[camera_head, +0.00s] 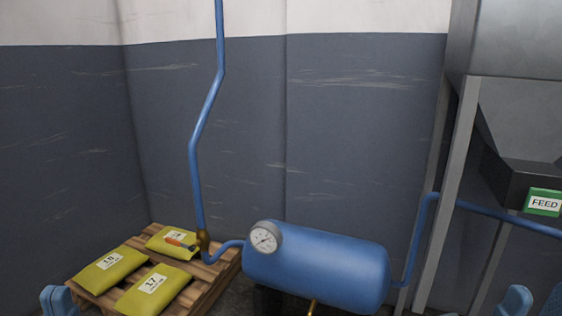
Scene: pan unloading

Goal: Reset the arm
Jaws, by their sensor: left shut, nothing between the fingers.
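My left gripper (57,300) shows only as a blue part at the bottom left edge, in front of the pallet. It is shut and holds nothing; its fingertips are cut off by the frame. Blue parts of my right arm (517,300) show at the bottom right edge. The right gripper's fingers are not in view. Neither arm is seen touching anything.
Yellow sacks (110,270) lie on a wooden pallet (205,283) at the lower left. A blue tank (325,268) with a round gauge (265,238) stands at centre. A blue pipe (207,120) rises behind the pallet. A metal hopper frame (450,190) stands right.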

